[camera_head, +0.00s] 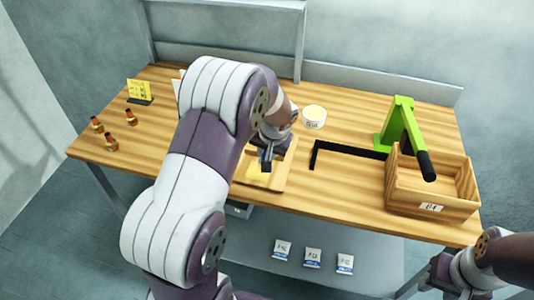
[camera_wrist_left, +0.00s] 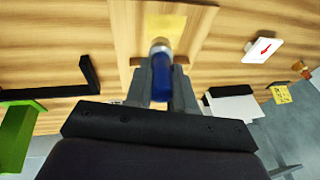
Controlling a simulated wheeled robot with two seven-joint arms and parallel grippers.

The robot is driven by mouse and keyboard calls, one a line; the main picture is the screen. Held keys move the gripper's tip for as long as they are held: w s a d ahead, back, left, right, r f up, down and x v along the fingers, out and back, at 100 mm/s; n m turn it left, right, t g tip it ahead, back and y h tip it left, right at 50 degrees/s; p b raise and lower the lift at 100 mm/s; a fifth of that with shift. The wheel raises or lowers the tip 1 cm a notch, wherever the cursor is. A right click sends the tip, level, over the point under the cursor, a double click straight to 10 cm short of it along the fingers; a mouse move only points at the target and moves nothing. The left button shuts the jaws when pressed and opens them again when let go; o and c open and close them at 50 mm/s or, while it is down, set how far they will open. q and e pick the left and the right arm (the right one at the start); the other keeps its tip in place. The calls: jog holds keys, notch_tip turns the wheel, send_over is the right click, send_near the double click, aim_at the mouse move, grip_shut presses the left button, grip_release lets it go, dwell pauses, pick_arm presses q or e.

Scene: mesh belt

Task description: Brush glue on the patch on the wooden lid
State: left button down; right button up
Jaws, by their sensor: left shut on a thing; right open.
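The wooden lid (camera_head: 281,174) lies flat on the wooden table, below my left arm; it also shows in the left wrist view (camera_wrist_left: 126,32). The yellow patch (camera_head: 257,172) is on the lid, and in the left wrist view the patch (camera_wrist_left: 172,24) is just beyond the brush. My left gripper (camera_wrist_left: 161,76) is shut on the blue-handled brush (camera_wrist_left: 161,88), whose tip points at the patch's near edge. I cannot tell whether the tip touches it. A white tub (camera_head: 314,122) stands behind the lid. My right gripper (camera_head: 433,283) is open and empty at the lower right, off the table.
A black angled bar (camera_head: 350,149) lies right of the lid. A green press (camera_head: 396,122) and a wooden box (camera_head: 405,192) stand at the right. Several small brown bottles (camera_head: 109,143) and a yellow sign (camera_head: 139,89) are at the left. A white card (camera_wrist_left: 262,50) shows a red arrow.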

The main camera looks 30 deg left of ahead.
pick_arm(q)
jog(key=shift+w+d+r+p, duration=0.1)
jog(key=shift+r+p, duration=0.2)
jog(key=shift+r, duration=0.25)
jog(key=shift+w+d+r+p, duration=0.1)
jog(key=shift+r+p, duration=0.15)
jog(key=shift+r, duration=0.25)
jog(key=shift+r+p, duration=0.3)
jog(key=shift+r, duration=0.05)
jog(key=shift+s+a+r, duration=0.15)
jog(key=shift+r, duration=0.05)
